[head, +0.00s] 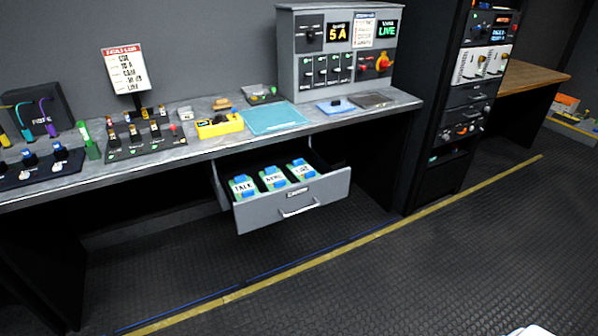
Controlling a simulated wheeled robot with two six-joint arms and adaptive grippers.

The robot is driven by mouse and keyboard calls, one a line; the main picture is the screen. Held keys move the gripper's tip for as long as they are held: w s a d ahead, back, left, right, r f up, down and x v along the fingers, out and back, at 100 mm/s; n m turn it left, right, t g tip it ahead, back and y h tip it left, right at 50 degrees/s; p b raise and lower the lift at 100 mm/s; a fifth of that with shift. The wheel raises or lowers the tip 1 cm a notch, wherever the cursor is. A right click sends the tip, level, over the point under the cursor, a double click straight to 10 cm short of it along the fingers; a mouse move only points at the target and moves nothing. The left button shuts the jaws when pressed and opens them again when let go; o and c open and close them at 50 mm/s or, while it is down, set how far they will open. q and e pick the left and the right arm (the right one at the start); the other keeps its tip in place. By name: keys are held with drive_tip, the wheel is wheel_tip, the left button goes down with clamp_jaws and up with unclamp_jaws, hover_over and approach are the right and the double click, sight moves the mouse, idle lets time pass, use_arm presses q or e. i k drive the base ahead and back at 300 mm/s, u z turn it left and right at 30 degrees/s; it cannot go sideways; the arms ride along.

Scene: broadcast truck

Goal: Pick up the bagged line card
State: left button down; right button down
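An open grey drawer (318,200) hangs out under the long counter. Three cards, each green and blue with a white label, lie side by side in it. The left card's label (243,187) seems to read TALK. The middle card (273,178) has a label too small to read surely. The right card (301,170) may read LINE, but its print is blurred. I cannot tell from here which are bagged. Neither of my grippers is in view.
The grey counter (205,143) carries a light-blue mat (275,118), a yellow tester (219,125) and several small devices. A grey control panel (340,52) stands at its back right. A black equipment rack (440,125) stands to the right. The dark floor in front is clear.

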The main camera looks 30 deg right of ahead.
sight(300, 169)
drive_tip(key=u, duration=0.1)
drive_tip(key=i, duration=1.7)
drive_tip(key=z, duration=2.5)
